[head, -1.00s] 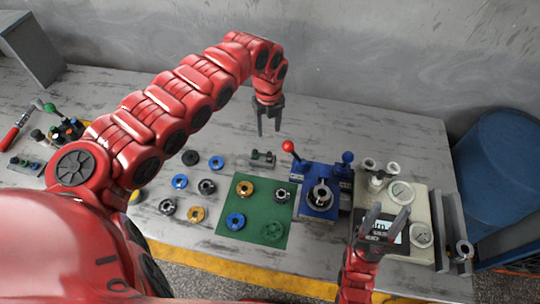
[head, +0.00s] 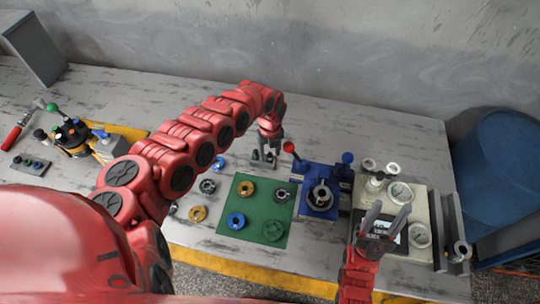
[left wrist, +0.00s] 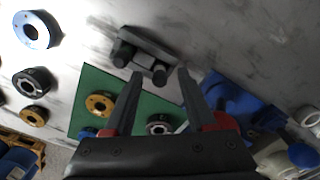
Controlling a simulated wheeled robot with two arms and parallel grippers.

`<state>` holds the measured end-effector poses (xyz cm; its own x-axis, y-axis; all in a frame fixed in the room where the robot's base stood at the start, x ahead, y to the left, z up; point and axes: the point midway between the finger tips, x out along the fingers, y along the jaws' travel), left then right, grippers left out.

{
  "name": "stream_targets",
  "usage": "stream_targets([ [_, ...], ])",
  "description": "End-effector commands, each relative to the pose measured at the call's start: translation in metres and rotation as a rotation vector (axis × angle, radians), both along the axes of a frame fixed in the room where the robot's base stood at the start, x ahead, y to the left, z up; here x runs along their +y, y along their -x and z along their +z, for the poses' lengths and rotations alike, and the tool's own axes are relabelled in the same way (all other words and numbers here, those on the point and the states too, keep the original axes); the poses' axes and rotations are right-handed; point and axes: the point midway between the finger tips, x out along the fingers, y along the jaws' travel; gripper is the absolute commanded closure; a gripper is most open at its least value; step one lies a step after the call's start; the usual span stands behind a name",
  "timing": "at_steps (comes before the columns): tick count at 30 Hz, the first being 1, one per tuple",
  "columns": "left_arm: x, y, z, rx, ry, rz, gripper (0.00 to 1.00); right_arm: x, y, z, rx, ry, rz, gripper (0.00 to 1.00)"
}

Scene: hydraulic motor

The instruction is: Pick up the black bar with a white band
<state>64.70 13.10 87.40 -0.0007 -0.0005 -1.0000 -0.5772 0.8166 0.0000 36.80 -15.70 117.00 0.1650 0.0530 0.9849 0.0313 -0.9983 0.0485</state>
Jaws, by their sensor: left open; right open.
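A small dark grey holder with black round stubs (left wrist: 148,50) lies on the table behind the green mat, in the left wrist view. One stub shows between my left fingertips, and I see no clear white band on it. In the head view my left gripper (head: 266,156) points down over this holder and partly hides it. The gripper is open and empty; its tips also show in the left wrist view (left wrist: 160,74). Whether the fingers touch the holder I cannot tell. My right gripper (head: 387,214) is open and empty over the gauge tray at the right.
The green mat (head: 280,205) carries several rings. A blue fixture (head: 320,205) with a red-knobbed lever (head: 289,147) stands right of the holder. A pale gauge tray (head: 408,185) is further right. Loose rings (head: 198,214) lie left of the mat.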

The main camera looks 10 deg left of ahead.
Motion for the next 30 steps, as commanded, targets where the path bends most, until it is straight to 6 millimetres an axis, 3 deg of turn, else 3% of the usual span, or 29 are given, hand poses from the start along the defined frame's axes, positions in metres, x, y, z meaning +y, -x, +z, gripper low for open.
stream_targets([
  [4,-0.0001,0.0014,-0.0115,0.002,0.0,0.0,0.44,0.0,-0.0001,0.0027,0.0,0.0,0.0,0.5],
  [11,0.0004,0.0005,-0.0121,0.0,-0.001,-0.001,0.46,0.0,0.0,0.0021,0.0,0.0,0.0,0.5],
  [20,0.0003,0.0004,-0.0119,0.0,-0.001,0.0,1.0,0.0,0.0,0.0021,0.0,0.0,0.0,0.5],
  [30,0.0003,0.0002,-0.0116,-0.001,-0.001,0.0,1.0,0.0,0.0,0.0022,0.0,0.0,0.0,0.5],
])
